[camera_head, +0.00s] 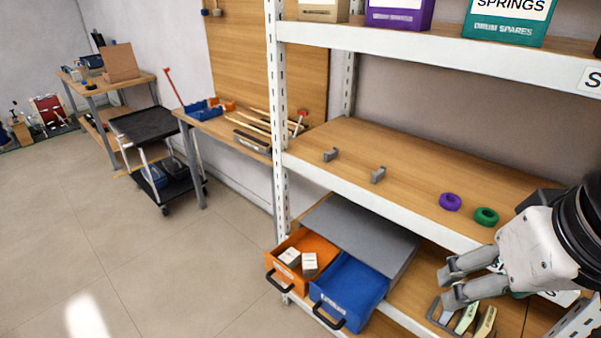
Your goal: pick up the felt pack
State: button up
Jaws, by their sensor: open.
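My gripper (446,287) reaches in from the right, its two grey fingers apart and pointing left, with nothing seen between them. Just below it in the picture, partly hidden by the fingers, is a small dark tray (431,311) with upright packs, among them a pale green pack (467,318) and a pale yellow pack (486,322). Two small white-topped packs, a left one (289,257) and a right one (309,263), lie in an open orange drawer (283,283). The labels are too small to read, so I cannot tell which pack is felt.
A blue drawer (347,290) stands open beside the orange one, under a grey cabinet top (360,234). The wooden shelf (415,180) above holds a purple ring (450,201), a green ring (486,216) and two grey brackets. A white upright (278,130) bounds the rack at left.

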aim_at(290, 258)
jog(key=u, duration=0.55)
jog(key=l+u, duration=0.15)
jog(key=l, duration=0.3)
jog(key=k, duration=0.05)
